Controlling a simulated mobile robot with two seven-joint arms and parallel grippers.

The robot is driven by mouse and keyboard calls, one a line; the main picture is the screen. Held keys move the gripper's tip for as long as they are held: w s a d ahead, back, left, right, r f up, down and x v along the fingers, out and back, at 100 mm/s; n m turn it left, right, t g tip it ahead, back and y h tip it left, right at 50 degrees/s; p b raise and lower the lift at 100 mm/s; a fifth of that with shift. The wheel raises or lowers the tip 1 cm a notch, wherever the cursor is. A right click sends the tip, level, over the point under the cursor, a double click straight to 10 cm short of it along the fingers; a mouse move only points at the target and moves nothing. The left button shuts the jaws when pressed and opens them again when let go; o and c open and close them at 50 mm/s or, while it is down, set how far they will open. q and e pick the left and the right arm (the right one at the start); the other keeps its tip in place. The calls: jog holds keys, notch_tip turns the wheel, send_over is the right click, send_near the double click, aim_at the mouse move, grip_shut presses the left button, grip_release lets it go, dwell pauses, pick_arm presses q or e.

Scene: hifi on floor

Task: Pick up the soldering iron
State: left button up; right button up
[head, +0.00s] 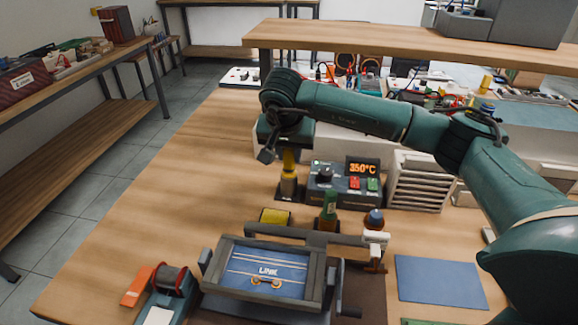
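The soldering iron (289,162) appears to be the upright yellow-handled tool in a dark stand on the workbench, left of the soldering station (345,180) that reads 350°C. My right gripper (277,154) points down at the top of the yellow handle. One dark fingertip shows to the left of the handle. The other finger is hidden, so I cannot tell whether the fingers touch the handle. My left gripper is not in view.
A clamp frame holding a blue board (266,272) stands at the front of the bench. A solder spool (170,280), a green bottle (328,212), a blue mat (440,281) and white drawers (418,182) are around. A raised shelf (400,42) crosses behind. The bench's left part is clear.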

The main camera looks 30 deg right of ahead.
jog(key=c, duration=0.3)
jog(key=shift+r, duration=0.1)
notch_tip(320, 180, up, 10)
jog(key=shift+f, duration=0.1)
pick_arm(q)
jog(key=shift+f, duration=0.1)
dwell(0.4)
